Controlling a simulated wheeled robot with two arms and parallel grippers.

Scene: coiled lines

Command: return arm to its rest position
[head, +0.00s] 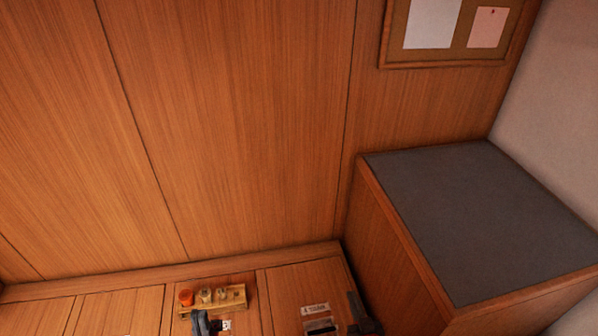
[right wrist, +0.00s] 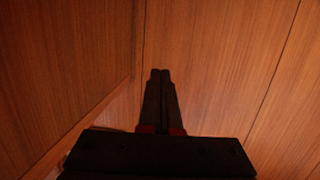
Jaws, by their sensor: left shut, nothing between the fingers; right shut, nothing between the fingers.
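My left gripper (head: 203,321) shows at the bottom edge of the head view, in front of a small wooden rack; it is shut and empty. My right gripper (head: 357,304) is further right at the bottom edge, beside the grey-topped wooden box. In the right wrist view its two dark fingers (right wrist: 160,76) lie together with nothing between them, pointing toward wood panelling. Most of both arms is out of view.
A wooden rack (head: 236,296) holds an orange cup (head: 186,297) and small pale jars (head: 213,295). A small label (head: 315,308) lies to its right. A wooden box with a grey top (head: 485,222) stands at right. A pinboard (head: 396,40) hangs above on the panelled wall (head: 230,120).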

